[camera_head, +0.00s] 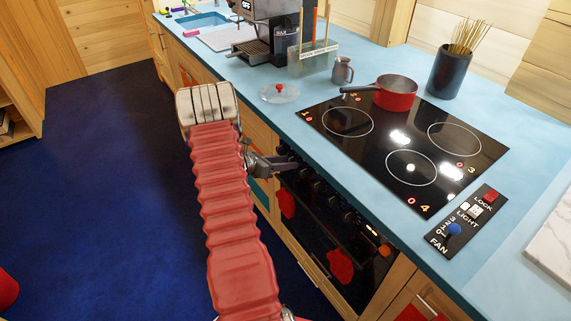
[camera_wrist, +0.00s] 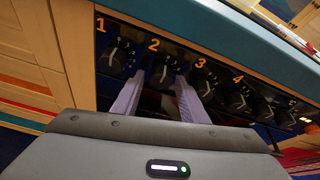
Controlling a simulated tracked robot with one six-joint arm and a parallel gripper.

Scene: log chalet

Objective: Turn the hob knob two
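Hob knob two (camera_wrist: 162,72) is a round black knob with a pale pointer line, under an orange 2 on the dark oven front. Its pointer looks close to upright. My gripper (camera_wrist: 160,78) is open, its two pale fingers on either side of the lower part of knob two. I cannot tell whether either finger touches it. In the head view my gripper (camera_head: 284,165) is at the oven front, below the counter edge, and partly hides the knob row. The black glass hob (camera_head: 400,148) has four marked rings and small orange numbers.
Knob one (camera_wrist: 118,57) is to the left of knob two; knob three (camera_wrist: 203,82) and knob four (camera_wrist: 238,97) are close on the right. A red pan (camera_head: 396,92) stands on the hob's back. The blue counter (camera_head: 330,130) overhangs the knobs. Open floor (camera_head: 110,180) lies left.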

